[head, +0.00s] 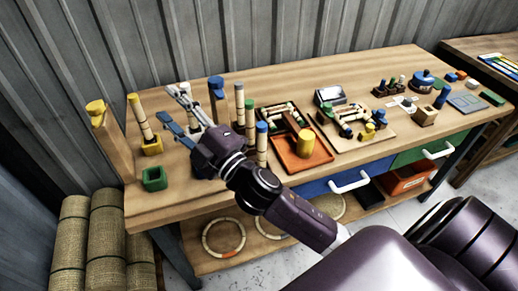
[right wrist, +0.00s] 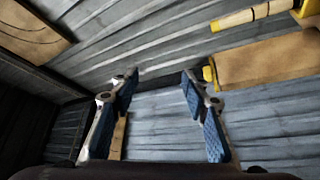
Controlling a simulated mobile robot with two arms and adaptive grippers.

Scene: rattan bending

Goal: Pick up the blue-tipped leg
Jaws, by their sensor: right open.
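The blue-tipped leg (head: 262,145) is a pale rod with a blue top, upright near the middle of the workbench, just right of my right gripper's wrist. My right gripper (head: 166,103) is open, with its fingers pointing left and away from that leg. In the right wrist view the gripper (right wrist: 158,78) shows blue finger pads with nothing between them. The blue-tipped leg cannot be made out there. My left gripper is not in view.
A yellow-tipped rod (head: 138,113) leans in a yellow block, beside a wooden post (head: 112,140) with a yellow top. A green-tipped rod (head: 250,115) stands close behind the blue-tipped leg. An orange tray (head: 290,160) lies to the right. A green open box (head: 154,179) sits at front left.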

